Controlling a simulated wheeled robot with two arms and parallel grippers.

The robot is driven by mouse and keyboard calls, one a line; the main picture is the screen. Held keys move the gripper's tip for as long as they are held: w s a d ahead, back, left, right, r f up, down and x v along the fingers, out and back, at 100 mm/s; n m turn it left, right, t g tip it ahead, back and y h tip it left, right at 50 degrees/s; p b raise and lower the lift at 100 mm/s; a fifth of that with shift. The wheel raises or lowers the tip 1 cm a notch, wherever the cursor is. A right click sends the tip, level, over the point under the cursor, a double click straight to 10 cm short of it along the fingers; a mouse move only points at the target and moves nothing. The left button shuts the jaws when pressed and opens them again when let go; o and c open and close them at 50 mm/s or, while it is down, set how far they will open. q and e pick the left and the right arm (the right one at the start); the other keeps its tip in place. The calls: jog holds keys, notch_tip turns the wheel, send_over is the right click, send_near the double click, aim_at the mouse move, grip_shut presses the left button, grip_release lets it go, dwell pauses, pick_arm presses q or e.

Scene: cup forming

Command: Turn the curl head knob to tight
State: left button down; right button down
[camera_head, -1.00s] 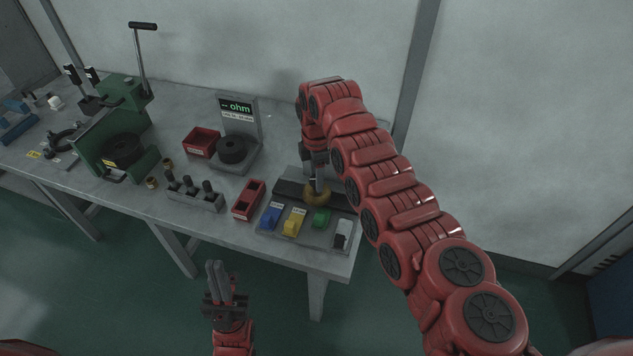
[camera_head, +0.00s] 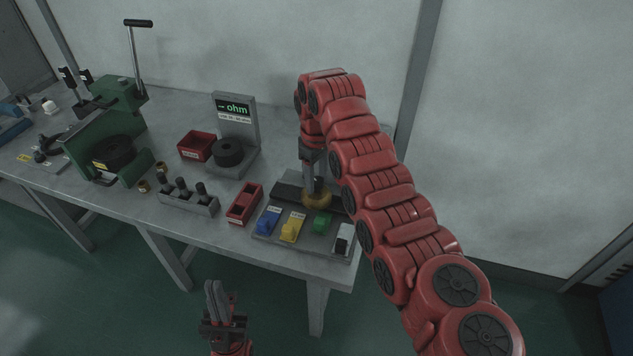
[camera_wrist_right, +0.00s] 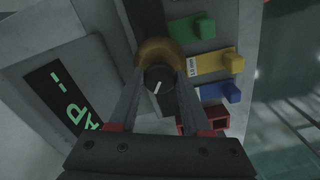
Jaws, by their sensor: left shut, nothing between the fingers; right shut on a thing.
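A black knob (camera_wrist_right: 159,80) with a white pointer line shows between the fingertips in the right wrist view. The line slants slightly to the right of straight up. A brass-coloured ring (camera_wrist_right: 150,50) curves around behind the knob; it also shows in the head view (camera_head: 317,199) on the grey panel (camera_head: 267,236). My right gripper (camera_head: 314,184) reaches down at the ring, and its fingers (camera_wrist_right: 158,85) are shut on the knob's sides. Any scale marks by the knob are not readable. My left gripper (camera_head: 217,297) is shut and empty, low in front of the table.
A red bin (camera_head: 243,205), a peg block (camera_head: 187,197), an ohm meter (camera_head: 235,120) and a green press (camera_head: 115,140) stand to the left.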

jog(key=m, duration=0.3)
jog(key=shift+b, duration=0.4)
jog(key=m, duration=0.2)
jog(key=shift+r+m, duration=0.1)
jog(key=shift+m, duration=0.2)
jog(key=m, duration=0.5)
jog(key=shift+p, duration=0.35)
jog(key=shift+m, duration=0.3)
jog(key=shift+c, duration=1.8)
grip_release()
